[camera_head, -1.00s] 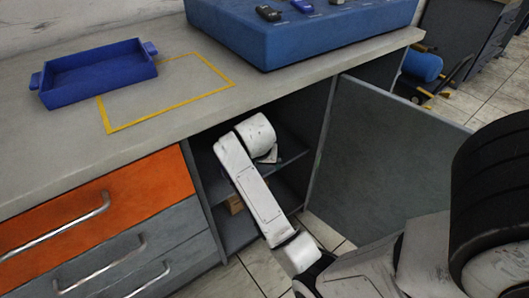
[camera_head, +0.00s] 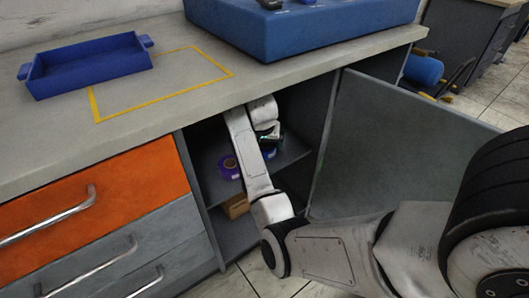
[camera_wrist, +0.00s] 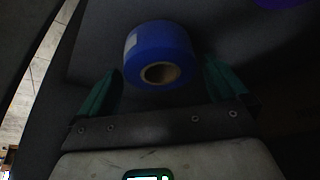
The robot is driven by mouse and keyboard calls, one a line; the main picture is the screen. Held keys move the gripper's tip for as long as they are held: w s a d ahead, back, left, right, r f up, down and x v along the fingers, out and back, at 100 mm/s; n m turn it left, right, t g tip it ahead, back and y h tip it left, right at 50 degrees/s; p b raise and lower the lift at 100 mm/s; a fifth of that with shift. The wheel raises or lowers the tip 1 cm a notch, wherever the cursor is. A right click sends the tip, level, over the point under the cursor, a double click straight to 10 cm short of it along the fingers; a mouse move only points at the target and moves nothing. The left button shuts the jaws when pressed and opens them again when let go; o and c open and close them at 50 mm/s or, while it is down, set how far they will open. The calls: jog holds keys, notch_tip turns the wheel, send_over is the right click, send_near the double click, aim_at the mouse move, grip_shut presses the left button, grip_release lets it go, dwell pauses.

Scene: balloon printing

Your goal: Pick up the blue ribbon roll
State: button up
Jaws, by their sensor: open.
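The blue ribbon roll (camera_wrist: 158,45) has a brown core and is in the wrist view, just ahead of my gripper (camera_wrist: 162,72). My gripper is open, with one dark green finger to each side of the roll's near part. I cannot tell whether the fingers touch it. In the head view my gripper (camera_head: 268,133) is inside the open cabinet, partly hidden by my arm. A bit of blue (camera_head: 269,153) shows beside my arm there, mostly hidden.
A purple roll (camera_head: 229,167) sits on the cabinet shelf left of my arm; a brown box (camera_head: 236,206) is below. The open cabinet door (camera_head: 395,150) stands to the right. A blue tray (camera_head: 88,68) is on the worktop.

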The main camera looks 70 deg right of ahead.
jog(key=shift+x, duration=0.9)
jog(key=c, duration=0.9)
jog(key=shift+o, duration=0.2)
jog(key=shift+r, duration=0.1)
